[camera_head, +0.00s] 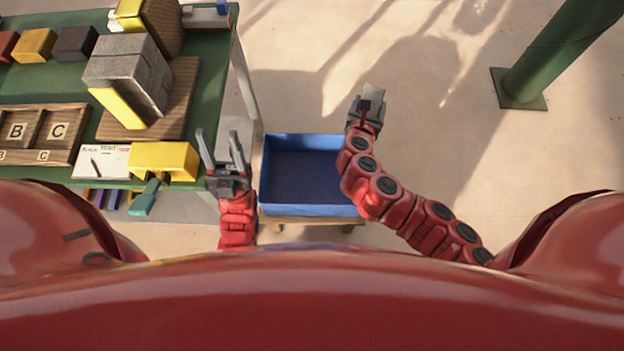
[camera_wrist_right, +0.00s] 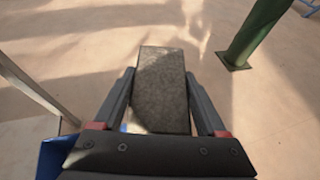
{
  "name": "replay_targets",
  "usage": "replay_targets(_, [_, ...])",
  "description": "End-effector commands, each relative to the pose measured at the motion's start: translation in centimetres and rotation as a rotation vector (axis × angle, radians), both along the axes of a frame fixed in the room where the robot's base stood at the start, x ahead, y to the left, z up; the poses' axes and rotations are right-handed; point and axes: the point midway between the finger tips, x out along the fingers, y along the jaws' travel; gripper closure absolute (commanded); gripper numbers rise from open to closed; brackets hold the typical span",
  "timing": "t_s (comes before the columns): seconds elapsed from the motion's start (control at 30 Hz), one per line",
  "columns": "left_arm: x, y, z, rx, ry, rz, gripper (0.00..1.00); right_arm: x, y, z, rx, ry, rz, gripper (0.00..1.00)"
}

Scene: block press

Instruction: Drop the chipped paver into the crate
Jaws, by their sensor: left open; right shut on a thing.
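The paver is a grey rough block (camera_head: 373,92) held in my right gripper (camera_head: 369,100), up and to the right of the crate in the head view. In the right wrist view the paver (camera_wrist_right: 162,88) sits between the two fingers (camera_wrist_right: 160,95). The blue crate (camera_head: 310,210) stands on a low wooden support and looks empty inside. Its blue edge (camera_wrist_right: 50,158) shows at the lower left of the right wrist view. My left gripper (camera_head: 222,150) is open and empty, between the green table and the crate.
A green post (camera_head: 550,60) stands at the upper right. The floor around the paver is clear.

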Motion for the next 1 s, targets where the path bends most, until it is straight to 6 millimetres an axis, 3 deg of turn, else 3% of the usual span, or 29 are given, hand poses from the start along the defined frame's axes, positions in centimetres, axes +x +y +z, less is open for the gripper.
replay_targets(0.03, [0.0,0.0,-2.0,0.000,0.000,0.000,0.50,0.2,1.8,-2.4,0.003,-0.002,-0.013,1.00])
replay_targets(0.2, [0.0,0.0,-5.2,0.000,0.000,0.000,0.50,-1.1,6.7,-8.2,0.000,0.000,-0.083,1.00])
replay_targets(0.3, [0.0,0.0,-6.7,0.000,0.000,0.000,0.50,-2.8,9.6,-11.3,-0.004,-0.001,-0.109,1.00])
replay_targets(0.43, [0.0,0.0,-7.9,0.000,0.000,0.000,0.50,-5.0,12.4,-13.9,-0.002,-0.002,-0.124,1.00])
replay_targets(0.63, [0.0,0.0,-8.5,0.000,0.000,0.000,0.50,-6.8,14.1,-15.5,-0.002,-0.007,-0.132,1.00])
replay_targets(1.0, [0.0,0.0,-11.4,0.000,0.000,0.000,0.50,-6.9,14.3,-18.5,-0.002,-0.006,-0.134,1.00])
